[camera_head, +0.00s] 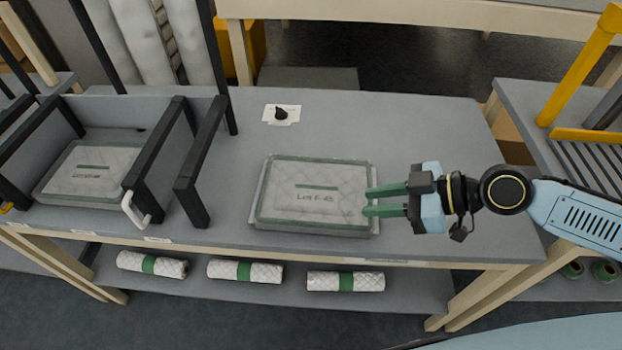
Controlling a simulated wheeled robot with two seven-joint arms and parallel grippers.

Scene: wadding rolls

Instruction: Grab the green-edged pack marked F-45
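The pack marked "Lot F-45" (305,192) lies flat on the grey table (410,120), right of its middle. It is quilted and pale, with a green edge. My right gripper (368,200) comes in from the right at the pack's right edge. Its two green fingers are apart, with a gap between them, and their tips overlap the pack's edge in the picture. I cannot tell whether they touch it. My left gripper is not in view.
A similar green-edged pack (88,170) lies in a black-framed bay at the left. Black posts (200,160) stand between the two packs. A small black knob (281,113) sits on a white plate behind. Rolls with green bands (245,271) lie on the lower shelf.

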